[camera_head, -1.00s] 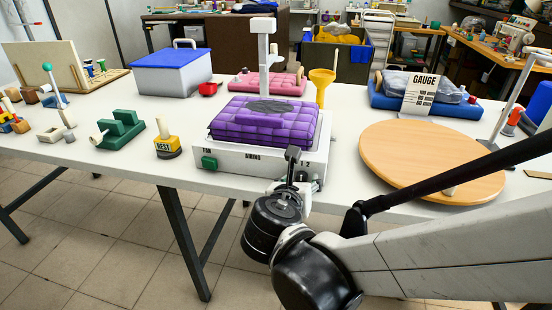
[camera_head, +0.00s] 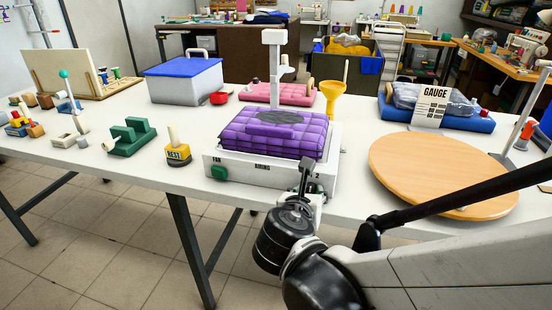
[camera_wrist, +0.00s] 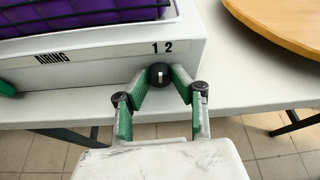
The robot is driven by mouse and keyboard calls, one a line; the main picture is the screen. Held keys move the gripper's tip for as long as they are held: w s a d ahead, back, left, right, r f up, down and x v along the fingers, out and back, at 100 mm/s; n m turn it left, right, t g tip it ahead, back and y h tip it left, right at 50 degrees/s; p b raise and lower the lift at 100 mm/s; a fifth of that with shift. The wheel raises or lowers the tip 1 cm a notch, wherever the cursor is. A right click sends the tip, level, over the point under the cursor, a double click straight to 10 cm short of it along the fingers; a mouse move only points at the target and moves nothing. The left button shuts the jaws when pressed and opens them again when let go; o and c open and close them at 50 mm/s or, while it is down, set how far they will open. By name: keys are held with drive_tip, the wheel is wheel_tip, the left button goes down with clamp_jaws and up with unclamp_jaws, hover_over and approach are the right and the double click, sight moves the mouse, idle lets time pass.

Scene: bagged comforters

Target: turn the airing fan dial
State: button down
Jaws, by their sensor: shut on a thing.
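The airing fan dial (camera_wrist: 160,74) is a round black knob with a white mark, on the front face of the white airing unit (camera_wrist: 95,68), just under the "1 2" marks. The white mark looks close to upright. My gripper (camera_wrist: 161,80) is shut on the dial, one green finger on each side of it. In the head view my gripper (camera_head: 312,190) is at the right end of the unit's front face and hides the dial. A purple quilted comforter (camera_head: 272,132) lies on top of the unit (camera_head: 240,166). A green block (camera_head: 219,172) sits at the left of the front face.
A round wooden board (camera_head: 440,170) lies right of the unit. A yellow-black "REST" block (camera_head: 178,154) and a green stand (camera_head: 132,136) are to the left. A yellow funnel (camera_head: 335,93) stands behind. The table's front edge runs just below the unit.

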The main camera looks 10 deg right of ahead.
drive_tip(key=m+y, duration=0.1)
drive_tip(key=m+t+y, duration=0.1)
drive_tip(key=m, duration=0.1)
drive_tip(key=shift+s+d+p, duration=0.1)
drive_tip(key=shift+d+p, duration=0.1)
drive_tip(key=shift+p, duration=0.1)
drive_tip(key=m+y, duration=0.1)
drive_tip(key=m+t+b, duration=0.1)
drive_tip(key=m, duration=0.1)
drive_tip(key=shift+f+t+y, duration=0.1)
drive_tip(key=shift+t+y, duration=0.2)
drive_tip(key=shift+y, duration=0.1)
drive_tip(key=shift+m, duration=0.3)
drive_tip(key=c, duration=1.5)
unclamp_jaws()
drive_tip(key=shift+s, duration=0.15)
drive_tip(key=shift+v, duration=3.85)
